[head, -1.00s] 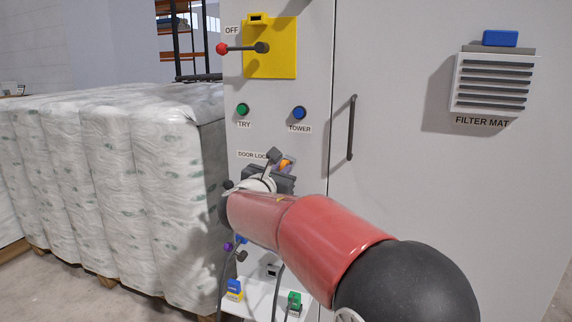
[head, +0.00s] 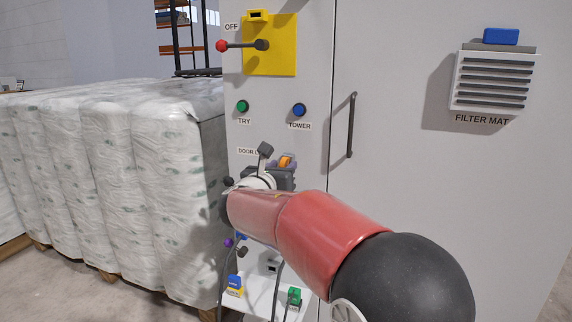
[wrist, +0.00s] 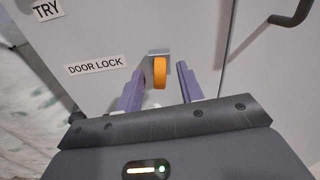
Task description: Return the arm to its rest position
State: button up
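My arm (head: 320,238) reaches from the lower right of the head view toward the grey cabinet. In the wrist view my gripper (wrist: 158,88) is open, with its two purple fingers apart. An orange door-lock piece (wrist: 160,72) on a metal mount shows between and beyond the fingers, beside the DOOR LOCK label (wrist: 96,65). I cannot tell whether a finger touches it. The orange piece also shows in the head view (head: 286,162), just past my wrist. My fingers are mostly hidden there by my arm.
The cabinet front carries a yellow plate with a red-knobbed lever (head: 240,46), a green button (head: 243,106), a blue button (head: 299,109) and a door handle (head: 351,125). A small shelf (head: 262,300) with coloured items is below. Wrapped stacks (head: 110,180) stand close on the left.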

jog(key=b+v, duration=0.1)
jog(key=v, duration=0.6)
jog(key=s+d+f+m+g+h, duration=0.1)
jog(key=s+d+f+m+g, duration=0.3)
jog(key=s+d+m, duration=0.4)
jog(key=s+d+f+m+g, duration=0.35)
jog(key=s+d+m, duration=0.3)
jog(key=d, duration=0.45)
jog(key=s+f+m+g+y, duration=0.2)
jog(key=s+f+m, duration=0.3)
jog(key=s+m, duration=0.4)
jog(key=s+f+m+g+y, duration=0.2)
jog(key=s+f+m+y, duration=0.3)
jog(key=s+m, duration=0.4)
